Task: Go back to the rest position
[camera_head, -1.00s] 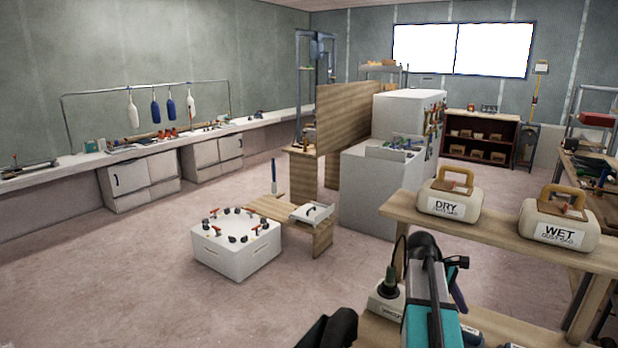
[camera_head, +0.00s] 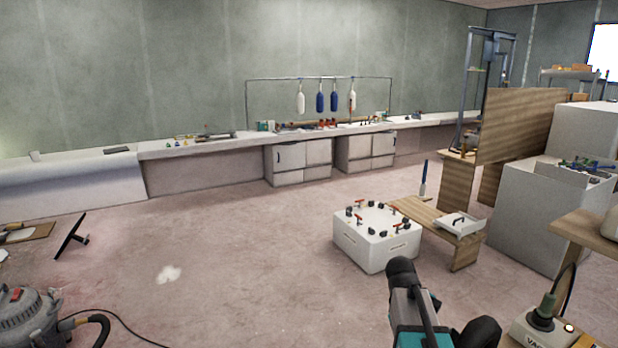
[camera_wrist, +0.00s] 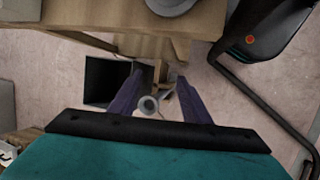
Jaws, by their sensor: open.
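My gripper (camera_wrist: 160,85) shows in the wrist view with its two dark purple fingers spread apart, so it is open. A small pale round thing (camera_wrist: 148,104) shows between the fingers; I cannot tell how far below them it lies. In the head view my teal and black arm rises from the bottom edge, right of the middle, and the fingers cannot be made out there. No object is seen gripped.
A white box with knobs (camera_head: 376,248) stands on the floor beyond my arm, beside a low wooden bench (camera_head: 462,239). A wooden table (camera_head: 590,235) is close at right. A grey vacuum (camera_head: 22,315) with a hose is at lower left. The floor between is mostly clear.

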